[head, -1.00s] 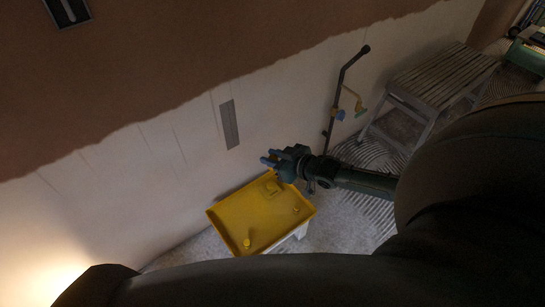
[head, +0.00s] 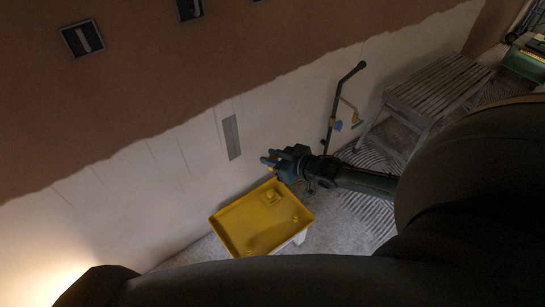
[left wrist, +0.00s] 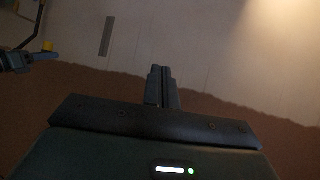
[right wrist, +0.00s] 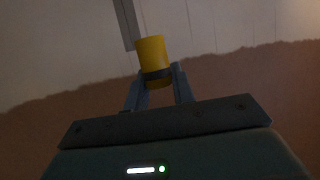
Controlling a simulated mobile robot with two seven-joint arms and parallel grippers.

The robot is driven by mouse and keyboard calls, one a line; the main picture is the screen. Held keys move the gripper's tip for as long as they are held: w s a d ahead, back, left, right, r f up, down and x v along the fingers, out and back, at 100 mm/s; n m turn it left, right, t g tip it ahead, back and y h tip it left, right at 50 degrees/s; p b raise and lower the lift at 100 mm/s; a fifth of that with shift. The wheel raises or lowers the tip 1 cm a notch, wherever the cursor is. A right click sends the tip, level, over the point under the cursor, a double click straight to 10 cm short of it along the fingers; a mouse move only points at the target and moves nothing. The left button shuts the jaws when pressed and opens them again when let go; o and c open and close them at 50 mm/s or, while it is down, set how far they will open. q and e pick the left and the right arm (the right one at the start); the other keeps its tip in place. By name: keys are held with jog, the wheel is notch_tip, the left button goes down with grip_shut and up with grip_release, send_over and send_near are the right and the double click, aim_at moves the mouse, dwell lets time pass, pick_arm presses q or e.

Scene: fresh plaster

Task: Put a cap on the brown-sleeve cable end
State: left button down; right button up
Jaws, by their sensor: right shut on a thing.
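My right gripper (head: 272,159) is shut on a yellow cap (right wrist: 151,56), clear of the wall and above the tray. The cap also shows at the left of the left wrist view (left wrist: 47,46), beside the right gripper. My left gripper (left wrist: 161,70) is shut, with nothing visible between its fingers; its fingers are out of the head view. Two dark recessed wall boxes, a left one (head: 82,39) and a right one (head: 190,9), sit in the brown plaster, each with a pale cable end. Sleeve colours are too dim to tell.
A yellow tray (head: 226,236) with small yellow pieces stands below the right gripper. A grey strip (head: 231,137) is on the pale wall. A dark upright pipe (head: 337,105) and a wooden step stool (head: 440,83) stand right. My arm covers the lower right.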

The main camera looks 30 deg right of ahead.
aim_at(273, 157)
jog(key=shift+r+p, duration=2.15)
jog(key=shift+r, duration=0.4)
notch_tip(273, 157, up, 44)
jog(key=shift+r, duration=0.25)
dwell(2.6)
dwell(0.5)
